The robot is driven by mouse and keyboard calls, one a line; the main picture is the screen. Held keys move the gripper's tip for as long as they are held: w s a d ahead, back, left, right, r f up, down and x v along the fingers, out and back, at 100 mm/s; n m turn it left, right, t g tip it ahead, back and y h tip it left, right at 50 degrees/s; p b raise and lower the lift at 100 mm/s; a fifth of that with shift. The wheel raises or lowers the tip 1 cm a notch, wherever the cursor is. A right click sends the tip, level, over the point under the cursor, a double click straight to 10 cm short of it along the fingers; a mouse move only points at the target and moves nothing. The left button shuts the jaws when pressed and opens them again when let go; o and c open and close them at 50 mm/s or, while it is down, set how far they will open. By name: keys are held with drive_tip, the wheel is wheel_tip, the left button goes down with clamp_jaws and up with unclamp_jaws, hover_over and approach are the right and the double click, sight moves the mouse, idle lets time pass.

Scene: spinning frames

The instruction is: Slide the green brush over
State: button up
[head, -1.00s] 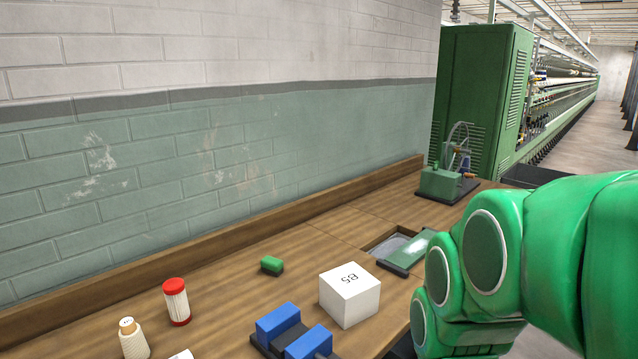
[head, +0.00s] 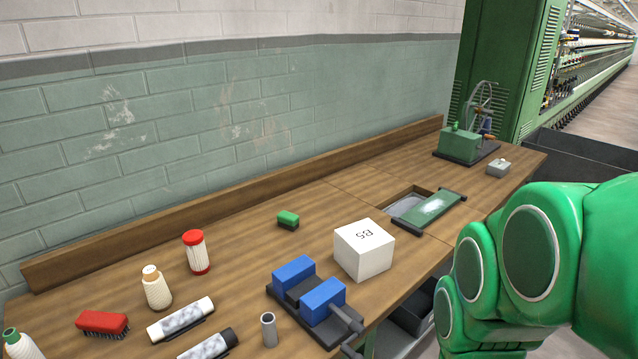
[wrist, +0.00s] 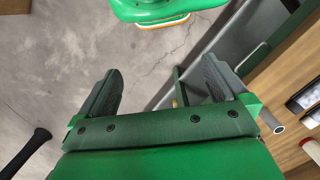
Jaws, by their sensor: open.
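The green brush (head: 288,219) is a small green block with a dark underside. In the head view my green arm fills the lower right and my gripper is not visible. The brush is not visible in the wrist view.
A blue-jawed vise (head: 308,291) stands at the bench's front. A recess with a green sliding plate (head: 430,212) is right. The wood around the green brush is mostly clear.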

drive_tip(key=shift+w, duration=0.2)
drive_tip(key=c, duration=0.5)
drive_tip(key=shift+w+a+r, duration=0.1)
drive_tip(key=shift+w+a, duration=0.05)
drive_tip(key=shift+w, duration=0.2)
drive_tip(key=n+t+y, duration=0.5)
drive_tip(key=n+y, duration=0.1)
drive_tip(key=n, duration=0.3)
hover_over(288, 215)
drive_tip(key=s+d, duration=1.2)
drive_tip(key=s, duration=0.3)
wheel_tip(288, 215, down, 4)
drive_tip(key=f, duration=0.1)
drive_tip(key=w+a+f+n, duration=0.1)
drive_tip(key=w+a+f, duration=0.1)
drive_tip(key=w, duration=0.2)
drive_tip(key=w+a+f+n+y, duration=0.1)
drive_tip(key=w+a+f, duration=0.1)
drive_tip(key=w+a, duration=0.1)
drive_tip(key=w+a+f+n+t, duration=0.1)
drive_tip(key=w+a+f, duration=0.1)
drive_tip(key=w, duration=0.3)
drive_tip(key=shift+a+f+y, duration=0.3)
drive_tip(key=shift+a+f, duration=0.05)
drive_tip(key=shift+f, duration=0.1)
drive_tip(key=shift+w+a+f, duration=0.35)
drive_tip(key=shift+w, duration=0.2)
